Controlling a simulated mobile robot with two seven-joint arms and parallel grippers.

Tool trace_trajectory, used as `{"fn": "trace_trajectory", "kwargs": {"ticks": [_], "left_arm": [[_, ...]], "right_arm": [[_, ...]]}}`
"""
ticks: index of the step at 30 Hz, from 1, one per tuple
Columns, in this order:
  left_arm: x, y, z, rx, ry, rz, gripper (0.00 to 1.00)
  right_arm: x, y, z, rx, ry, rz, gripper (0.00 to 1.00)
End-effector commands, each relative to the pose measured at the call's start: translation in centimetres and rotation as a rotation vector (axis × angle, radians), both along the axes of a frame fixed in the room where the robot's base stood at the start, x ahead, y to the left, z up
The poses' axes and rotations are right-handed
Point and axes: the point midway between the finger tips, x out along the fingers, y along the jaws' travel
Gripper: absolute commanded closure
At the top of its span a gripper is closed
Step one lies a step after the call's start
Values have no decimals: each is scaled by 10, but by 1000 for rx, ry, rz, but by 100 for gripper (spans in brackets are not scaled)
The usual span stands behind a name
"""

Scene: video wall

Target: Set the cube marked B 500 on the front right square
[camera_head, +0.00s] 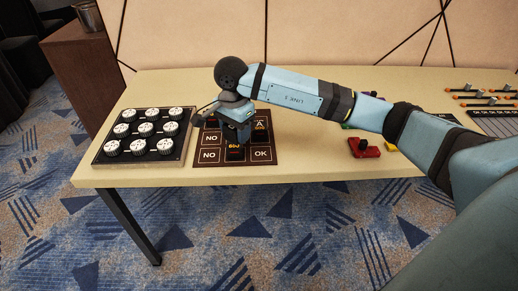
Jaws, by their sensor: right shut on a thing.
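My right gripper (236,132) reaches down from above over the brown mat (272,170) with its marked squares. It is shut on a dark cube (235,149) with a small orange marking that I cannot read surely. The cube is at the front middle of the mat, between a square reading NO and the front right square, which reads OK (262,153). I cannot tell whether the cube touches the mat. Another dark cube (260,134) stands behind the OK square. The gripper and wrist hide part of the mat's back. My left gripper is not in view.
A black tray of round white-topped knobs (145,133) lies left of the mat. Red (364,149) and green pieces lie to the right, partly behind my arm. Slider panels (487,98) are at the far right. The table's front edge (150,181) runs close to the mat.

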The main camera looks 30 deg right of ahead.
Motion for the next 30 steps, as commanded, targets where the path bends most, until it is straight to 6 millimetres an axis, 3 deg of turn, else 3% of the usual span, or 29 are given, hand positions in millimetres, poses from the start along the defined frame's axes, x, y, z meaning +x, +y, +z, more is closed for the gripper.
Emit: {"fn": "trace_trajectory", "kwargs": {"ticks": [1,21,25,30], "left_arm": [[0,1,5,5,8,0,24],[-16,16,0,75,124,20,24],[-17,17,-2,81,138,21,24],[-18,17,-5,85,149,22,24]], "right_arm": [[1,-6,11,0,0,-134,74],[3,-69,82,-2,4,-1995,74],[2,-77,89,-3,4,-2237,74],[2,-82,93,-2,4,-2402,74]]}}
